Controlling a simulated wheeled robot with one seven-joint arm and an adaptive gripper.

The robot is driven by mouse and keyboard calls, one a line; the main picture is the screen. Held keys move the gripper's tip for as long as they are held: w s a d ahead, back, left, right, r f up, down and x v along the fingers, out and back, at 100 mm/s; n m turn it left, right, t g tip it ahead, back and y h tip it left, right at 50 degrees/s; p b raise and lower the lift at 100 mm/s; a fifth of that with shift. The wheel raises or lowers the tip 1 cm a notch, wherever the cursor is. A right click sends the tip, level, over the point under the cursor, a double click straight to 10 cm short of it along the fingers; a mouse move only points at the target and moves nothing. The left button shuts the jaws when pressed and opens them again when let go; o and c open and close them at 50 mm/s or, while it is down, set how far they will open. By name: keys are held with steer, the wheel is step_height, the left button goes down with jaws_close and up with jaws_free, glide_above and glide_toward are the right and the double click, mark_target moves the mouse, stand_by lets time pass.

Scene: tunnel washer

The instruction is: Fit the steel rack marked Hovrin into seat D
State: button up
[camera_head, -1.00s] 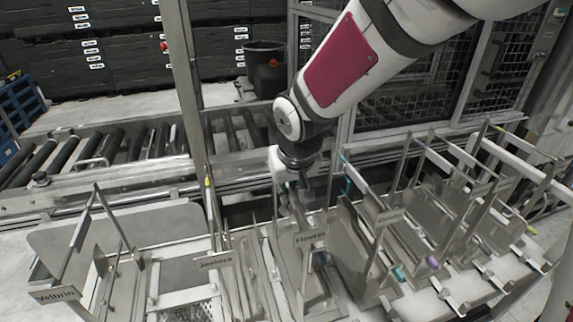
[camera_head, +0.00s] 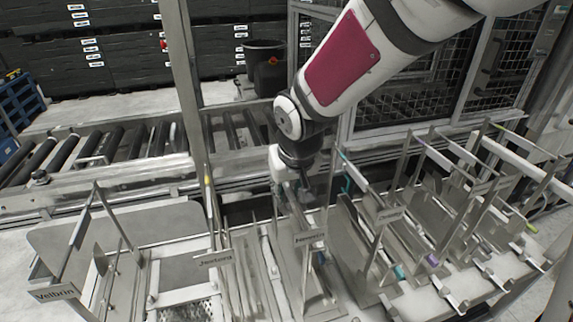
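The steel rack marked Hovrin (camera_head: 310,238) stands among the other racks near the front centre, its label facing me. My gripper (camera_head: 298,194) points down at the back upper end of this rack. Its fingers are small, dark and partly hidden, so I cannot tell whether they are closed on the rack or only close to it. No seat letter is readable, so I cannot tell which place is seat D.
Racks marked Jextora (camera_head: 215,258) and Velbrin (camera_head: 55,294) stand to the left. Another labelled rack (camera_head: 388,214) stands close on the right, with more racks beyond. A roller conveyor (camera_head: 130,143) runs behind, with an upright post (camera_head: 184,80) in front of it.

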steer(key=v, duration=1.1)
steer(key=shift+r, duration=0.1)
steer(key=shift+s+d+r, duration=0.15)
steer(key=shift+r, duration=0.05)
steer(key=s+d+r+m+t+h, duration=0.1)
steer(key=s+d+r+m, duration=0.2)
steer(key=s+d, duration=1.3)
steer(key=shift+s+d, duration=0.35)
steer(key=shift+s, duration=0.25)
steer(key=shift+a+r, duration=0.15)
